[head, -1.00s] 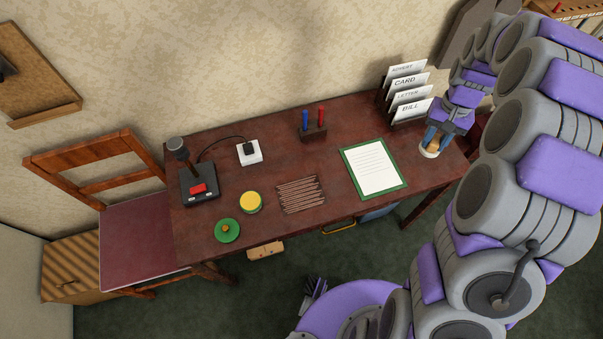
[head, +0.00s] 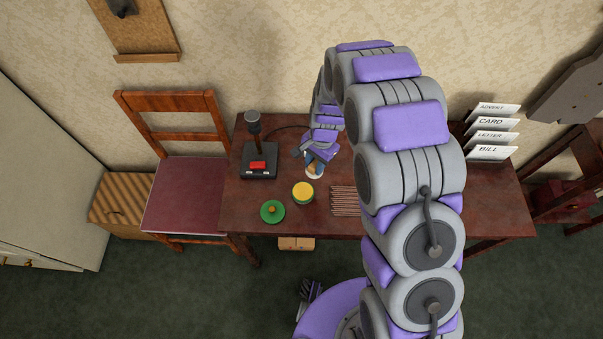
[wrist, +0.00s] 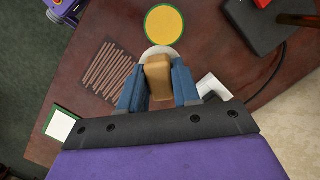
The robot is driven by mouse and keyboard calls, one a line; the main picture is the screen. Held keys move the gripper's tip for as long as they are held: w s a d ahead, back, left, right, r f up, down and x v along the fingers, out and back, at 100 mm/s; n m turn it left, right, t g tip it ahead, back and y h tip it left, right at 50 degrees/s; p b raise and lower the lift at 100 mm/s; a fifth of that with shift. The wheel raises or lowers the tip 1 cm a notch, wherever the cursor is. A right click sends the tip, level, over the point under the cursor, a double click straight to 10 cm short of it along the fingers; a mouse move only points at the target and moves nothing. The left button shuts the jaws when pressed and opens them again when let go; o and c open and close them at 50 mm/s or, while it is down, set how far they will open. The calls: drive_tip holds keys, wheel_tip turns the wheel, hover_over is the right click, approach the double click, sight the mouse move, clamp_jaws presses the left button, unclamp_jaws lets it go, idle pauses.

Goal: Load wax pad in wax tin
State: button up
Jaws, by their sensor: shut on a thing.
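The wax tin (head: 303,192) is a small round green tin, open, with yellow wax showing. It stands on the dark red desk and shows at the top of the wrist view (wrist: 164,25). My gripper (wrist: 158,82) is shut on the wax pad, a tan wooden handle (wrist: 158,72) with a round white pad below it. In the head view the gripper (head: 318,160) holds the pad just behind the tin, slightly right. In the wrist view the pad's white edge lies right beside the tin's rim. I cannot tell its height above the desk.
A green knobbed lid (head: 272,211) lies left of the tin. A black device with a red button (head: 258,166) stands behind left. Thin brown sticks (head: 345,201) lie to the right, partly behind my arm. A white block (wrist: 212,86) is near the gripper. A letter rack (head: 489,133) stands far right.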

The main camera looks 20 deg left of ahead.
drive_tip(key=shift+m, duration=0.7)
drive_tip(key=shift+s+a+f+b, duration=0.4)
drive_tip(key=shift+s+a+f, duration=0.1)
drive_tip(key=shift+f, duration=0.75)
drive_tip(key=shift+s+a+f+b, duration=0.35)
drive_tip(key=shift+s+a+f, duration=0.1)
drive_tip(key=shift+f, duration=0.75)
drive_tip(key=shift+s+a+f+b, duration=0.4)
drive_tip(key=shift+s+a+f, duration=0.1)
drive_tip(key=shift+f, duration=0.75)
drive_tip(key=shift+f+b, duration=0.4)
drive_tip(key=shift+f, duration=0.45)
drive_tip(key=shift+d+f, duration=0.1)
drive_tip(key=shift+f, duration=0.4)
wheel_tip(320, 180, up, 7)
drive_tip(key=p, duration=0.3)
drive_tip(key=shift+p, duration=0.35)
drive_tip(key=shift+w+r, duration=0.1)
